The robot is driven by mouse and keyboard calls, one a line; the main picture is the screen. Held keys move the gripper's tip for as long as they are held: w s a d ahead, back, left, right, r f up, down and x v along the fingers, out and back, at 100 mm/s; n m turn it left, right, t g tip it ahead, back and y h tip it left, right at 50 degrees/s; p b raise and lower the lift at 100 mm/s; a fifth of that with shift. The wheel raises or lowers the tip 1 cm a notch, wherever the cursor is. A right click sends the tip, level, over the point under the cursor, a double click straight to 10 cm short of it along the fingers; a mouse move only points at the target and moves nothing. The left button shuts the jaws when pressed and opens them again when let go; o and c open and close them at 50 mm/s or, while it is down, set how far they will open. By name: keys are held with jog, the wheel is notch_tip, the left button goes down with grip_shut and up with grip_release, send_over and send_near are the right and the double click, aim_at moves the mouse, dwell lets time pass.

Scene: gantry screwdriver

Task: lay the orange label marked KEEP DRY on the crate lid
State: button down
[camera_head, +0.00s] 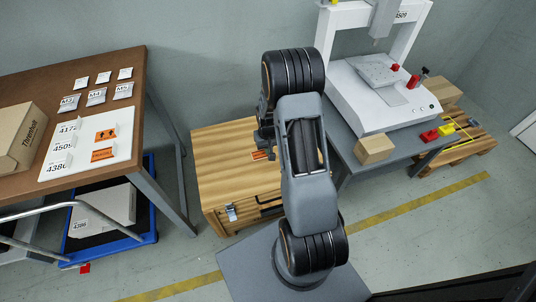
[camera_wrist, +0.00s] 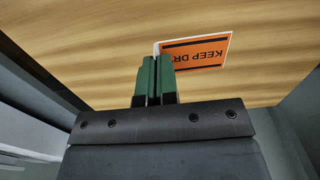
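The orange KEEP DRY label (camera_wrist: 196,52) has a white edge and dark lettering. It shows upside down in the wrist view, flat over the wooden crate lid (camera_wrist: 90,30). My gripper (camera_wrist: 157,62) has its green fingers nearly together at the label's left end, shut on its white edge. Whether the label touches the lid or hangs just above it, I cannot tell. In the head view my arm reaches down over the crate lid (camera_head: 222,150), and a bit of the orange label (camera_head: 259,155) shows beside my gripper. The fingers are largely hidden there.
A brown table (camera_head: 100,65) at left holds a cardboard box (camera_head: 20,137), small packets and a white board (camera_head: 70,165) with number labels and two orange labels. At right, a gantry machine (camera_head: 380,95) stands on a grey table. The lid's left part is clear.

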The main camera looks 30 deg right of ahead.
aim_at(268, 162)
jog(key=shift+d+f+b, duration=0.1)
jog(key=shift+f+b, duration=2.35)
jog(key=shift+f, duration=0.85)
jog(key=shift+f, duration=0.25)
jog(key=c, duration=1.3)
grip_release()
notch_tip(268, 162, up, 14)
jog(key=p, duration=0.4)
